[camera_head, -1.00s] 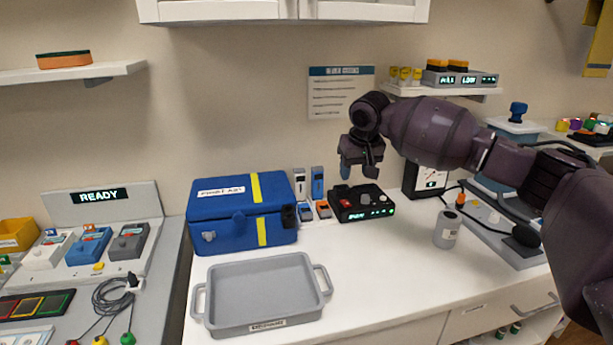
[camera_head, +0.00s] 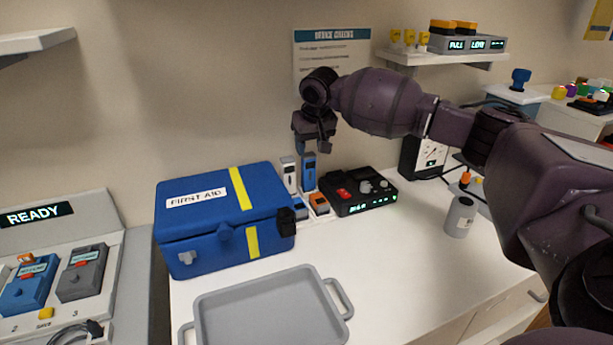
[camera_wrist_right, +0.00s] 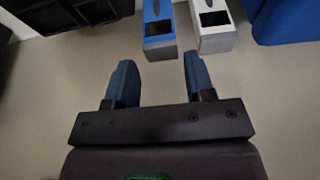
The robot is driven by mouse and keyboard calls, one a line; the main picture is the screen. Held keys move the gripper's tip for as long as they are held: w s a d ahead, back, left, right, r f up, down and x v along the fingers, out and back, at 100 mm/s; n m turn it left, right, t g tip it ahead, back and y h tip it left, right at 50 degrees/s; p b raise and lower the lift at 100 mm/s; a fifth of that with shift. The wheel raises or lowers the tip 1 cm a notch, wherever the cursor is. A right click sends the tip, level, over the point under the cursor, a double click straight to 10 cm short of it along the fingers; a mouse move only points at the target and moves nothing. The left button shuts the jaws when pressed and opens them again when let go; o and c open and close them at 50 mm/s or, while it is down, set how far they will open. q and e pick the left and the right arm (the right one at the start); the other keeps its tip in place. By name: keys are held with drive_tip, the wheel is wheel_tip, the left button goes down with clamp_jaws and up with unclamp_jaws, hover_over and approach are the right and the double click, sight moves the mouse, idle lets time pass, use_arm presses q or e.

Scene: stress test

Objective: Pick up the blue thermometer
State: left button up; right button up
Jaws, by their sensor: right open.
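The blue thermometer (camera_head: 308,172) stands upright near the wall, between a white device of like shape (camera_head: 289,176) and a black control box. My right gripper (camera_head: 313,149) is open and empty, pointing down. In the head view its fingertips overlap the thermometer's top edge; I cannot tell whether they touch. In the right wrist view the blue thermometer (camera_wrist_right: 158,28), with its dark screen, lies beyond the open fingers (camera_wrist_right: 158,62), in line with the gap and apart from them. The white device (camera_wrist_right: 212,28) is just to its right there. My left gripper is not in view.
A blue first aid box (camera_head: 205,245) stands left of the thermometer. The black control box (camera_head: 362,205) is close on the right. A grey tray (camera_head: 205,312) lies in front. A grey cylinder (camera_head: 460,216) stands at right. The counter between them is clear.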

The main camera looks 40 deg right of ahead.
sight(308, 164)
drive_tip(key=shift+x, duration=0.75)
drive_tip(key=shift+w+f, duration=0.1)
drive_tip(key=shift+f, duration=0.25)
drive_tip(key=shift+f+b, duration=0.3)
drive_tip(key=shift+f, duration=0.1)
drive_tip(key=b+x, duration=0.1)
drive_tip(key=x, duration=0.3)
drive_tip(key=shift+a, duration=0.15)
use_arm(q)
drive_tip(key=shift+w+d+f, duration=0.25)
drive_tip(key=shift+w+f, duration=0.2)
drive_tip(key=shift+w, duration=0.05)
use_arm(e)
drive_tip(key=shift+r, duration=0.1)
drive_tip(key=shift+c, duration=0.3)
drive_tip(key=c, duration=0.6)
drive_tip(key=shift+c, duration=0.2)
